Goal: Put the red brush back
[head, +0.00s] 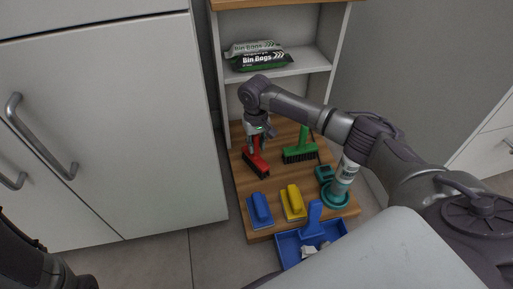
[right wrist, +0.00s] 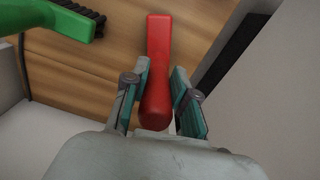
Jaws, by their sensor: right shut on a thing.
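The red brush (head: 257,163) is at the left side of the wooden bottom board (head: 240,137) of the shelf unit. My right gripper (head: 259,138) is above it, shut on its handle. In the right wrist view the red handle (right wrist: 157,70) lies between the two fingers of the right gripper (right wrist: 160,98), and its bristles are hidden. I cannot tell whether the brush touches the board. Only a dark part of my left arm shows at the lower left of the head view; its gripper is out of sight.
A green brush (head: 302,148) stands to the right. A blue brush (head: 260,210), a yellow brush (head: 293,203) and a teal round-based item (head: 336,197) are at the front. A blue dustpan (head: 290,246) is on the floor. A white cabinet (head: 120,120) borders the left.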

